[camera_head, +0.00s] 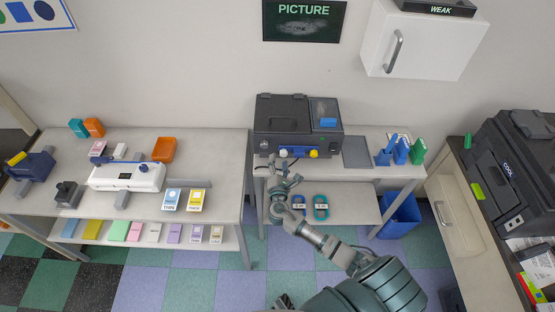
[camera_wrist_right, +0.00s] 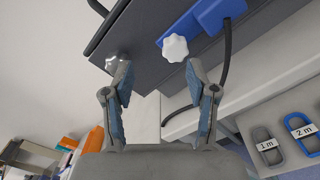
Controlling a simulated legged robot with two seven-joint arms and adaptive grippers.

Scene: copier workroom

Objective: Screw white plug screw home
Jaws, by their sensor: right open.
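The white plug screw (camera_wrist_right: 175,48) is a lobed white knob against a blue plug (camera_wrist_right: 212,14) on the side of a dark machine. In the head view the white screw (camera_head: 283,153) shows on the front of the dark machine (camera_head: 290,125), left of a yellow knob (camera_head: 313,154). My right gripper (camera_head: 285,172) is just below and in front of it. In the right wrist view my right gripper (camera_wrist_right: 158,82) is open and empty. The white screw is beyond the fingertips, nearer the right finger in the picture, and apart from both. My left gripper is not in view.
A black cable (camera_wrist_right: 226,60) hangs from the blue plug beside the right-hand finger. A silvery knob (camera_wrist_right: 112,63) is close to the left-hand fingertip. Two looped cables labelled 1 m (camera_wrist_right: 266,146) and 2 m (camera_wrist_right: 303,130) lie on the lower shelf. A blue bin (camera_head: 401,217) stands at the right.

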